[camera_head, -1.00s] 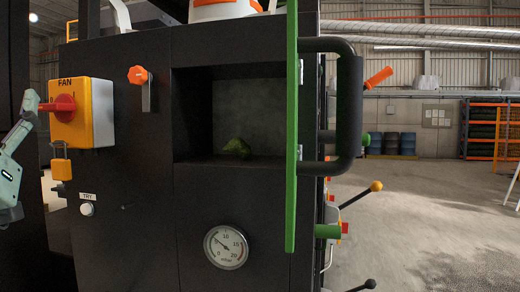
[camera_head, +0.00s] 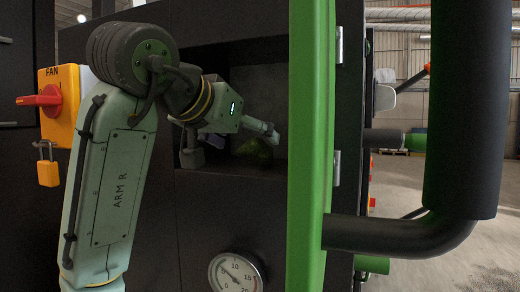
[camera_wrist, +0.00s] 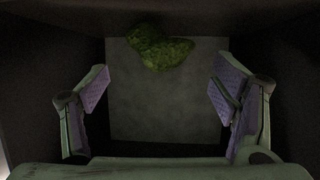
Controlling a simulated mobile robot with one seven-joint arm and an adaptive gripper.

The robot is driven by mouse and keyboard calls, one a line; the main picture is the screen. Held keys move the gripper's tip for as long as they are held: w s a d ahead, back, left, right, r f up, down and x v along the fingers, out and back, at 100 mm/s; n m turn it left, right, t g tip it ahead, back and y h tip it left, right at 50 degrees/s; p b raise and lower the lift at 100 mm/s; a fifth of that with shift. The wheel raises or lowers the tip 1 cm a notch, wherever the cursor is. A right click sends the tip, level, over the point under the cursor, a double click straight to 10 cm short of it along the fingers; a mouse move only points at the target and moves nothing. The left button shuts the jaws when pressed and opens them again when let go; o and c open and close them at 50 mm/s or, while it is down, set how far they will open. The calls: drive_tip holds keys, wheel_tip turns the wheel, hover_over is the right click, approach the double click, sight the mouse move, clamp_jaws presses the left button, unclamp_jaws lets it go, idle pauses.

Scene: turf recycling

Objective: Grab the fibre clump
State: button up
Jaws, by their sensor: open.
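The fibre clump (camera_head: 255,149) is a small green lump on the floor of a dark recess in the black machine (camera_head: 232,225). In the wrist view the clump (camera_wrist: 160,48) shows at the top, beyond the fingertips and a little left of the middle between them. My gripper (camera_wrist: 160,88) is open and empty, its two purple-padded fingers wide apart. In the head view my gripper (camera_head: 232,145) reaches into the recess opening from the left, close to the clump. My arm hides part of the recess there.
A green door edge (camera_head: 309,150) with a thick black handle (camera_head: 465,110) stands right of the recess. A yellow fan switch box (camera_head: 62,115) with a red knob and a padlock (camera_head: 47,172) is at the left. A round gauge (camera_head: 236,272) sits below. The recess walls are close around my gripper.

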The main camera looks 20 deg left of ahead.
drive_tip(key=shift+p+x, duration=0.95)
drive_tip(key=shift+x, duration=2.05)
drive_tip(key=c, duration=1)
drive_tip(key=shift+r, duration=0.1)
drive_tip(key=shift+c, duration=0.2)
